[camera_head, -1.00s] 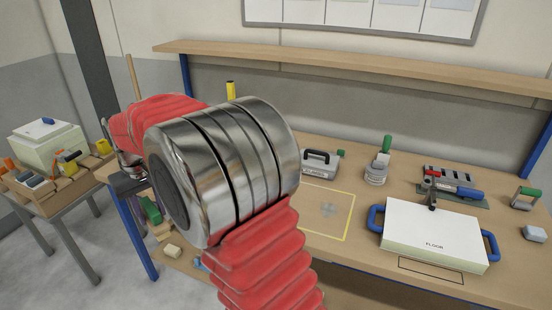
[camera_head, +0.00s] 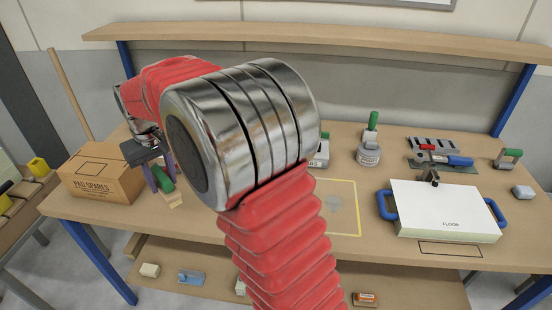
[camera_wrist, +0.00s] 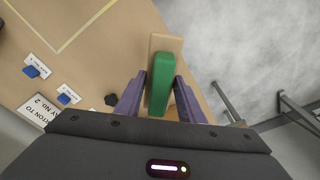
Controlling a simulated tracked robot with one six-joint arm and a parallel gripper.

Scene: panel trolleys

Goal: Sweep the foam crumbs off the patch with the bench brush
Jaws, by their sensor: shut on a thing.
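My gripper (camera_head: 158,172) is shut on the green handle of the bench brush (camera_head: 163,184), at the left part of the bench. In the wrist view, the green handle (camera_wrist: 160,84) lies between the two purple fingers, with the brush's tan block (camera_wrist: 166,43) beyond it. I cannot tell whether the brush touches the bench. The patch is a yellow-outlined area (camera_head: 358,222) with a grey smudge of crumbs (camera_head: 335,204), right of my arm, which hides its left part. A corner of the yellow outline (camera_wrist: 62,47) shows in the wrist view.
A cardboard box (camera_head: 104,184) stands left of my gripper. Right of the patch lies a white FLOOR panel (camera_head: 445,211) with blue handles. A shelf (camera_head: 300,42) runs above. The lower shelf holds several small items.

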